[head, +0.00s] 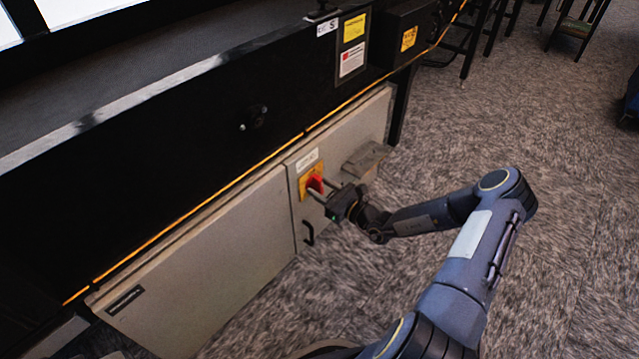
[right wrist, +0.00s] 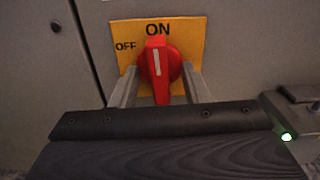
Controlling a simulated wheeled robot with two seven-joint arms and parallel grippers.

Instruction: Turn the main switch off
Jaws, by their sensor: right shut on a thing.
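The main switch is a red rotary knob (right wrist: 160,65) on a yellow plate (right wrist: 197,38) marked ON at the top and OFF at the upper left. The knob's white line stands nearly upright, towards ON. In the head view the red knob (head: 316,184) and yellow plate (head: 305,178) sit on a grey cabinet door. My right gripper (right wrist: 158,88) is shut on the knob, one finger on each side of it. It also shows in the head view (head: 321,188), reaching in from the right. My left gripper is not in view.
The grey cabinet (head: 210,255) stands under a black conveyor frame (head: 180,130). A black door handle (head: 308,233) is below the switch, and a grey box-like part (head: 366,160) juts out to its right. The carpeted floor (head: 540,130) at right is mostly free.

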